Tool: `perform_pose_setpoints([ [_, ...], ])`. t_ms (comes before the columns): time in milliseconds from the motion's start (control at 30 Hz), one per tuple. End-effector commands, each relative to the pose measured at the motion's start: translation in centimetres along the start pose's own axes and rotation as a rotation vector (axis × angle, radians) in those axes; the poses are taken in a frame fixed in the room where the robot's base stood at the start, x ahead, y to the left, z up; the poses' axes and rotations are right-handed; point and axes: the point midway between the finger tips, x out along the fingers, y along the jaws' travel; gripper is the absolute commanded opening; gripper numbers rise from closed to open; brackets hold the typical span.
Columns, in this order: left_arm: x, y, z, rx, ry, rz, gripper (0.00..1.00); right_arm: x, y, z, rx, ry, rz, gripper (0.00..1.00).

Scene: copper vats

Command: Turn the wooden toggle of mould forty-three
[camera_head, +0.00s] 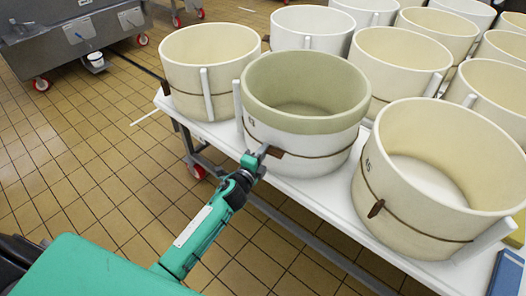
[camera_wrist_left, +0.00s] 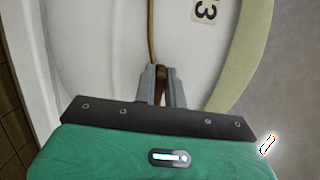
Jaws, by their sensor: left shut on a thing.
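A round cream mould (camera_head: 325,141) with an olive-green rim band stands upright at the front of the white table, with a cord around its wall. A small number label (camera_wrist_left: 206,11) on it shows a 3 in the left wrist view; its other digit is not clear there. The brown wooden toggle (camera_head: 274,152) sits on the cord, facing me. My left gripper (camera_head: 261,151) reaches it from the front left. In the left wrist view the two grey fingers (camera_wrist_left: 161,86) are shut on the toggle (camera_wrist_left: 160,80), one on each side. My right gripper is out of view.
Another cream mould (camera_head: 405,225) with its own cord and toggle stands close on the right, and one (camera_head: 185,82) stands behind on the left. Several more fill the white table (camera_head: 310,205) behind. The tiled floor (camera_head: 90,150) is open on the left.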

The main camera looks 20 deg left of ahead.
Motion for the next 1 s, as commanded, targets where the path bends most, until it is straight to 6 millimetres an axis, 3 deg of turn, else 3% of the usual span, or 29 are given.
perform_pose_setpoints([
  [500,-0.02,0.14,0.00,-0.021,0.000,0.001,0.00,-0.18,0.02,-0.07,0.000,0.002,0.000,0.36],
  [533,-0.02,0.14,0.00,-0.021,0.000,0.002,0.16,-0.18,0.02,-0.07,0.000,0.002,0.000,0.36],
  [633,-0.02,0.13,-0.01,-0.021,0.000,0.001,0.34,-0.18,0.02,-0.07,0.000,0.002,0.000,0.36],
  [1000,-0.43,0.11,-0.02,-0.019,0.000,0.001,0.34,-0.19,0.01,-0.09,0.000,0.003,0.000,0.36],
])
